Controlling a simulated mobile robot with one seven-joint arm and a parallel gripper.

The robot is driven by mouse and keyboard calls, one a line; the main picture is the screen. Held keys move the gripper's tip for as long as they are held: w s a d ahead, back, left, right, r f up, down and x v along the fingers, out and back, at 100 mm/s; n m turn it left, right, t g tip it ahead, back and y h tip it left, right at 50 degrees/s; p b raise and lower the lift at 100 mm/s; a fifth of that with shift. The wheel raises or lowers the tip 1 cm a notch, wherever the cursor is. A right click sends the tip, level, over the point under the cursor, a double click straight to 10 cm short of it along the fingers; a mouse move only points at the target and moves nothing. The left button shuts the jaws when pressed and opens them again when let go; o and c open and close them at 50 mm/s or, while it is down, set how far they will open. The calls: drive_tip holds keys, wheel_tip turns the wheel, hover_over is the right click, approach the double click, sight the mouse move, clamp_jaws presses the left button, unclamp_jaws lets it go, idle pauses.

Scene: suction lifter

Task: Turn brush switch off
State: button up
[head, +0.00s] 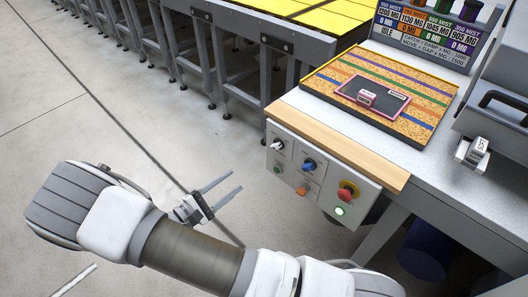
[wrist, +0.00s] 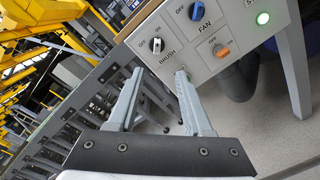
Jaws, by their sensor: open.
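The brush switch (head: 278,145) is a knob with a pale lever at the upper left of the grey control panel (head: 318,187) on the table's front. The wrist view shows this switch (wrist: 157,46) with the label BRUSH beneath it and OFF and ON marks above. I cannot tell for sure which mark its lever points to. My gripper (head: 236,182) is open and empty, left of the panel and apart from it. In the wrist view my gripper's fingers (wrist: 159,73) point toward the panel, with the brush switch beyond the gap between their tips.
A blue FAN knob (wrist: 197,12) and an orange knob (wrist: 221,50) sit right of the brush switch. A red stop button (head: 347,190) and lit green light (head: 340,211) are at the panel's right. A wooden edge (head: 335,153) runs above.

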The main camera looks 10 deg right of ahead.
approach(273, 149)
drive_tip(key=shift+t, duration=0.3)
drive_tip(key=p+x, duration=0.1)
drive_tip(key=x, duration=0.7)
drive_tip(key=shift+d, duration=0.3)
drive_tip(key=shift+c, duration=0.3)
clamp_jaws()
